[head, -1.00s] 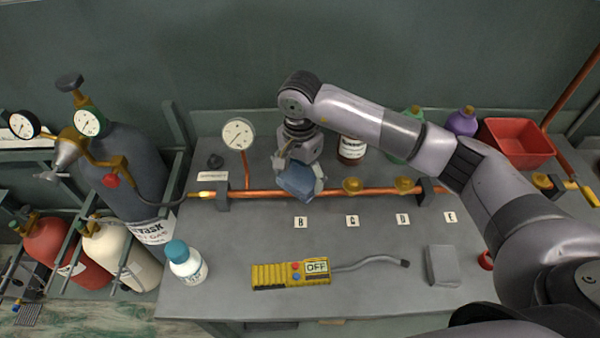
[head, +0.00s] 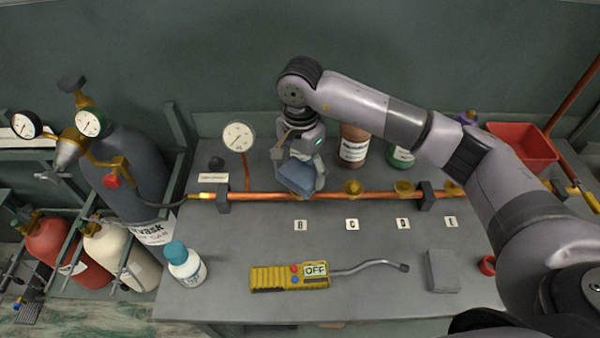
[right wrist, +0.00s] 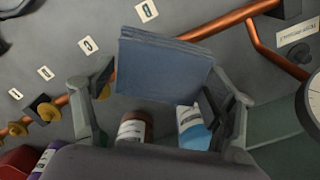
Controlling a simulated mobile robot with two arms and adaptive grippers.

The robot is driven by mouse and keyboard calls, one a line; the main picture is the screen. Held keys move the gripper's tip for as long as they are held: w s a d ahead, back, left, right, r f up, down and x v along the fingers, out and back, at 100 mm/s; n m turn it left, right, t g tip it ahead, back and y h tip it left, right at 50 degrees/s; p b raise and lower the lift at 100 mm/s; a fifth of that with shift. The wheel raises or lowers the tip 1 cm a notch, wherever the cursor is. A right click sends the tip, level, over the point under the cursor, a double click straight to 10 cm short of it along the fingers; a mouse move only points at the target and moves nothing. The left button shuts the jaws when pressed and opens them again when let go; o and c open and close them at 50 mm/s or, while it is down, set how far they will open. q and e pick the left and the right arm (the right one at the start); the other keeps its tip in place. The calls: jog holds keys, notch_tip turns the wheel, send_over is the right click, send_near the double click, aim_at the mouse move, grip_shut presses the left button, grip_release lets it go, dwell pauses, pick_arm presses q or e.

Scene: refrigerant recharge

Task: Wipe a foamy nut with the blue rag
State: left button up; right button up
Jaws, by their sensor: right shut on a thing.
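The blue rag (head: 296,178) is a folded pad held in my right gripper (head: 301,172). It is over the copper pipe (head: 335,195) behind the card marked B (head: 300,225). In the right wrist view the rag (right wrist: 160,66) sits between the two fingers of the gripper (right wrist: 158,105) and hides the pipe behind it. Brass nuts stand on the pipe behind the cards C (head: 353,189), D (head: 404,189) and E (head: 453,188). Any nut behind card B is hidden by the rag and gripper. I cannot make out foam. My left gripper is out of view.
A yellow detector (head: 290,277) reading OFF, a blue-capped bottle (head: 184,263) and a grey block (head: 442,271) are on the bench front. A gauge (head: 238,137) rises from the pipe at left. A brown bottle (head: 353,146) and red bin (head: 524,147) stand behind the pipe.

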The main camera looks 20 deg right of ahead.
jog(key=shift+r, duration=0.85)
jog(key=shift+s+r+p, duration=0.1)
jog(key=shift+r+p, duration=0.2)
jog(key=shift+p, duration=0.1)
jog(key=shift+r+p, duration=0.4)
jog(key=shift+r, duration=0.95)
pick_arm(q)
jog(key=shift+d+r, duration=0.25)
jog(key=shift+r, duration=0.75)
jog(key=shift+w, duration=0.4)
